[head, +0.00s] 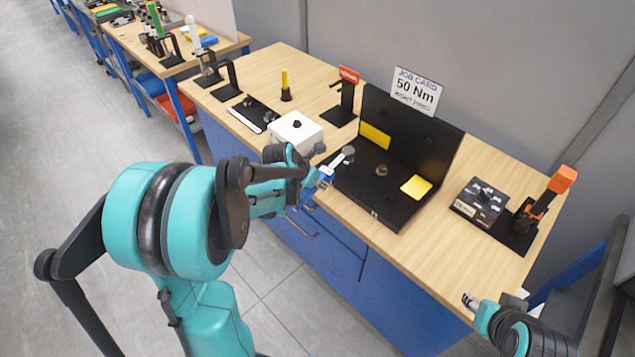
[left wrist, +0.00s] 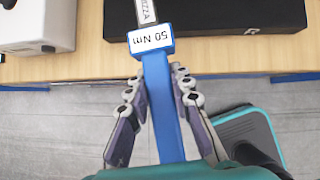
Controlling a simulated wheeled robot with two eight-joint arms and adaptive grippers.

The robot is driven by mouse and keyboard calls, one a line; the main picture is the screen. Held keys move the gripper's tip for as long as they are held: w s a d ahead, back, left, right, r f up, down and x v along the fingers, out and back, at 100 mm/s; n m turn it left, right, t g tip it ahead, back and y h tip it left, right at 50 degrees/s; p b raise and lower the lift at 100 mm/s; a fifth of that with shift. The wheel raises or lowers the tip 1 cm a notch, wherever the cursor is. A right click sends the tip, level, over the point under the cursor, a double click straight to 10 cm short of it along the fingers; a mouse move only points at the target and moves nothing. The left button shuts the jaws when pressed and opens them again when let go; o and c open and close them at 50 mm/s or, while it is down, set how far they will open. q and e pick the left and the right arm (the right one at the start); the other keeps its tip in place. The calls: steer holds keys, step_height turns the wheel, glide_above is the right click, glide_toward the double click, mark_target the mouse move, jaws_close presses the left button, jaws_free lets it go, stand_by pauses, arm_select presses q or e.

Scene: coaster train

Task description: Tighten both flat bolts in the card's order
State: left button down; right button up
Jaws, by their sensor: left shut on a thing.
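My left gripper (head: 320,176) is shut on the blue handle of a torque wrench (left wrist: 158,95) labelled 50 Nm. The wrench's dark round head (head: 348,153) is over the left part of the black fixture (head: 375,195); contact cannot be told. A round brassy bolt (head: 382,170) shows on the fixture's flat base. A second flat bolt is not clearly seen. The white job card (head: 415,92) reads 50 Nm; its lower line is too small to read surely. My right gripper (head: 470,303) is off the table's front right edge, its fingers too small to judge.
A black stand with a red label (head: 346,98) is behind. A dark block (head: 482,200) and an orange-topped tool (head: 548,195) stand right. The fixture's back panel (head: 430,130) rises upright.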

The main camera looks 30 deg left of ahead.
arm_select(q)
steer(key=shift+f, duration=0.1)
stand_by(0.3)
steer(key=shift+f+b, duration=1.6)
steer(key=shift+f, duration=0.1)
stand_by(1.6)
steer(key=shift+w+a+m+h, duration=0.25)
steer(key=shift+a+m+h, duration=0.25)
steer(key=shift+a, duration=0.4)
stand_by(0.6)
steer(key=shift+w+a+m+g+h+b, duration=0.15)
steer(key=shift+w+a+m+h+b, duration=0.1)
steer(key=shift+a+m, duration=0.35)
steer(key=shift+w+a+m+g+h+b, duration=0.15)
steer(key=shift+w+a+m, duration=0.1)
steer(key=shift+a+m, duration=0.35)
stand_by(1.6)
